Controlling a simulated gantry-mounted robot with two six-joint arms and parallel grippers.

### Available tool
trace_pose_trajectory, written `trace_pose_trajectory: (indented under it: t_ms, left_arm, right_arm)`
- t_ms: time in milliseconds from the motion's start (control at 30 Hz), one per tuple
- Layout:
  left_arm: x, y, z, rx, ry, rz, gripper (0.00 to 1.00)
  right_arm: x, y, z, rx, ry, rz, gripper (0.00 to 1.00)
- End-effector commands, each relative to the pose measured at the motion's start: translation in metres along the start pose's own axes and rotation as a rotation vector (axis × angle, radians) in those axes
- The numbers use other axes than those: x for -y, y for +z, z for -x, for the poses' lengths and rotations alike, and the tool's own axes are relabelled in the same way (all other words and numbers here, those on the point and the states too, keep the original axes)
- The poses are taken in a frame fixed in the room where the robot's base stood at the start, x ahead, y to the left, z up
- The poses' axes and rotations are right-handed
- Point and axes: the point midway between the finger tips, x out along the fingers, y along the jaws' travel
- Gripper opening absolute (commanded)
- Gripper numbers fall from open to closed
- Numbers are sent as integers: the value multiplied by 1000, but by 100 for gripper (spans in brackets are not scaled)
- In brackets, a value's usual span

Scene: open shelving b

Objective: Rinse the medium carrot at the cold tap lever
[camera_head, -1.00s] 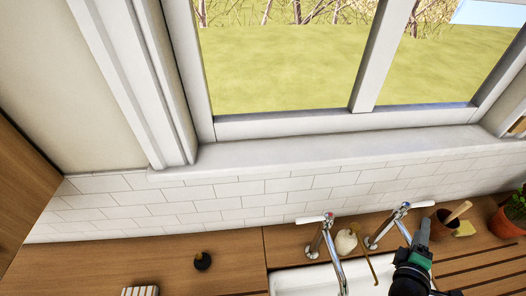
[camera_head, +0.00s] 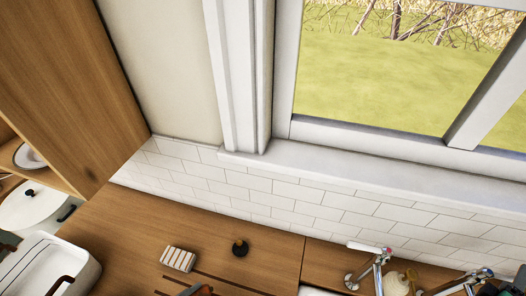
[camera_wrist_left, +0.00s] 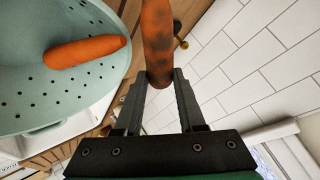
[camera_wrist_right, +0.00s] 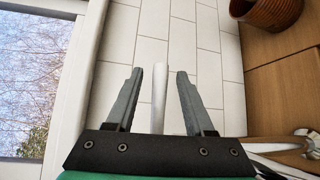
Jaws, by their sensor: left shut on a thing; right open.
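In the left wrist view my left gripper (camera_wrist_left: 160,88) is shut on a carrot (camera_wrist_left: 157,35), orange with dark dirty patches. A cleaner orange carrot (camera_wrist_left: 85,52) lies in a pale green colander (camera_wrist_left: 30,105) beside it. Two chrome taps with white levers stand at lower right: one with a red dot (camera_head: 378,265), one with a blue dot (camera_head: 470,279), partly cut off. In the right wrist view my right gripper (camera_wrist_right: 158,75) is open, with a white lever (camera_wrist_right: 160,95) showing between its fingers; contact cannot be told.
A striped block (camera_head: 178,259) and a black round item (camera_head: 240,248) lie on the wooden counter (camera_head: 135,225). A white dish (camera_head: 85,262) with a brown-handled item is at lower left. A soap bottle (camera_head: 396,284) stands between the taps. A terracotta pot (camera_wrist_right: 275,12) is near my right gripper.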

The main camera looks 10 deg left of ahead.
Motion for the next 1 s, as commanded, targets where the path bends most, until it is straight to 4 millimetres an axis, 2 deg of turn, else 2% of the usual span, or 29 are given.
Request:
trace_pose_trajectory:
  t_ms: [200,500,1000]
  left_arm:
    - [0,0,0,0,0,0,0]
    - [0,0,0,0,0,0,0]
    - [0,0,0,0,0,0,0]
  right_arm:
    - [0,0,0,0,0,0,51]
    - [0,0,0,0,0,0,0]
    - [0,0,0,0,0,0,0]
